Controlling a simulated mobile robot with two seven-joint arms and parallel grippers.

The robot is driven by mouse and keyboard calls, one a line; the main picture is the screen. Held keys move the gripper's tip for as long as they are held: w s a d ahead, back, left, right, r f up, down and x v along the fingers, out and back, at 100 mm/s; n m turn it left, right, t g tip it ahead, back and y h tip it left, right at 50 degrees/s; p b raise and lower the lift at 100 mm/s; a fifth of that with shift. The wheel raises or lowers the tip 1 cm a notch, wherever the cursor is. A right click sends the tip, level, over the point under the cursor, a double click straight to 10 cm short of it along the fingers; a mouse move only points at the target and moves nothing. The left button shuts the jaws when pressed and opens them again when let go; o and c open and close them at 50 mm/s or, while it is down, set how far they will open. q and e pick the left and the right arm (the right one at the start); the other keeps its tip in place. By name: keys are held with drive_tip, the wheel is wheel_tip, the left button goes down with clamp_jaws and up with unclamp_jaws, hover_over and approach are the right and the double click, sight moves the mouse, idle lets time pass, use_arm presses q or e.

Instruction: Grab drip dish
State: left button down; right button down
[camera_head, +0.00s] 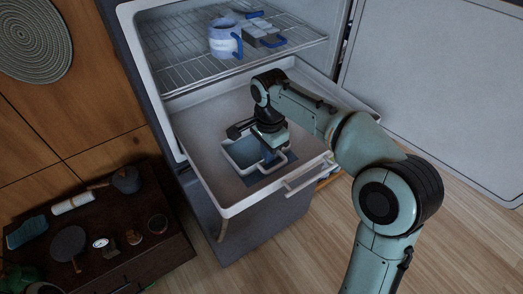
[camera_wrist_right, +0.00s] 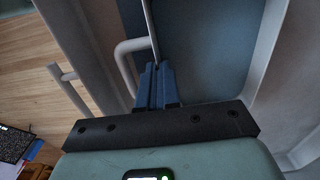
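The drip dish (camera_head: 241,152) is a shallow dish with a pale rim, a blue-grey inside and a looped handle. It sits in the pulled-out white drawer of the fridge in the head view. My right gripper (camera_head: 270,152) points down at the dish's right side and hides part of it. In the right wrist view, the blue fingers (camera_wrist_right: 156,84) are close together with the thin rim of the drip dish (camera_wrist_right: 205,50) running in between them. The dish's handle loop is just left of the fingers. My left gripper is not in view.
The drawer (camera_head: 205,115) has raised walls and a front bar handle (camera_head: 308,178). Above it, a wire shelf (camera_head: 185,68) holds a blue-and-white mug (camera_head: 225,40) and small items. The fridge door (camera_head: 440,90) stands open at right. A dark low table (camera_head: 85,240) with several items is at lower left.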

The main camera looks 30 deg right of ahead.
drive_tip(key=shift+r, duration=0.15)
